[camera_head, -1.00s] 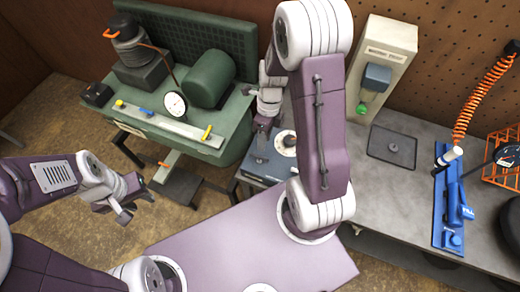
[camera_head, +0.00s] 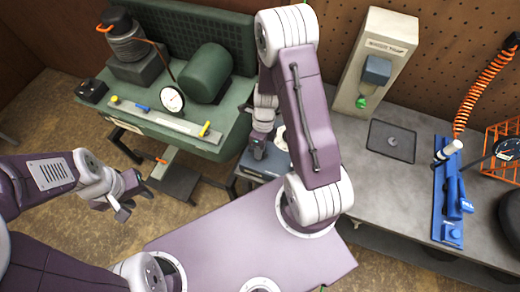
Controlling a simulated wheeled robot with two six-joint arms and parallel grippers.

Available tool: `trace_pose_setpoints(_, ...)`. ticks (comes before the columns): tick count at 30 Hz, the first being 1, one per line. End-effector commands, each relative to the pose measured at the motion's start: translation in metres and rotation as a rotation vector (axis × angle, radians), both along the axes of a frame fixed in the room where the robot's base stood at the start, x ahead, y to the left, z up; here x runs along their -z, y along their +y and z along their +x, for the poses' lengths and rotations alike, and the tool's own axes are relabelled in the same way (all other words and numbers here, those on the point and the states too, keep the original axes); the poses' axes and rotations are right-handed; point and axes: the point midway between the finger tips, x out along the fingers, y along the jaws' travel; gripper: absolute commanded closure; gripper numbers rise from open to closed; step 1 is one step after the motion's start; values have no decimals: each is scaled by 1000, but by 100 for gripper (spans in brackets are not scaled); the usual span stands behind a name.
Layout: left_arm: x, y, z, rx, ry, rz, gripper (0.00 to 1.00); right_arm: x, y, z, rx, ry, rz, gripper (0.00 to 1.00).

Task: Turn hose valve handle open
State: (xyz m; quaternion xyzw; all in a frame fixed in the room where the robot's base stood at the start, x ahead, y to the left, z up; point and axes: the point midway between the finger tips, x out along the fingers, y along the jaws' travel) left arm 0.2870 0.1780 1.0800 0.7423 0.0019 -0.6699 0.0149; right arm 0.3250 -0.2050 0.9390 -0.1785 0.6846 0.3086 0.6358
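I cannot tell for sure which part is the hose valve handle. Small yellow (camera_head: 205,129) and blue (camera_head: 141,107) handle-like pieces sit on a grey bar (camera_head: 165,123) along the front of the green bench. A round white gauge (camera_head: 172,100) stands behind the bar, with a thin hose near it. My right gripper (camera_head: 258,151) points down over a low blue-grey box to the right of the bench, apart from the bar. Its fingers are too small and partly hidden to judge. My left gripper (camera_head: 129,203) is open and empty over the floor, in front of the bench.
A dark green cylinder (camera_head: 208,73) and a ribbed grey unit (camera_head: 126,42) stand on the bench. On the right, a grey counter (camera_head: 400,198) holds a blue fixture (camera_head: 451,195) beside an orange coiled hose (camera_head: 484,92). A dispenser (camera_head: 372,66) stands at the pegboard wall.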

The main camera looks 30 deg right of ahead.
Motion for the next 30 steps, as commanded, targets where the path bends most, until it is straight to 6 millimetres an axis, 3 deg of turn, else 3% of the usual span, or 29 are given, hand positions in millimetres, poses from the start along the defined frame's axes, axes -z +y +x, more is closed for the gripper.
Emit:
trace_pose_setpoints(14, -8, 0, 0, 0, 0, 0, 64, -3, 0, 0, -54, 3, 1, 100)
trace_pose_setpoints(30, -42, 0, 0, 0, 0, 0, 64, -3, 0, 3, -507, 3, 2, 100)
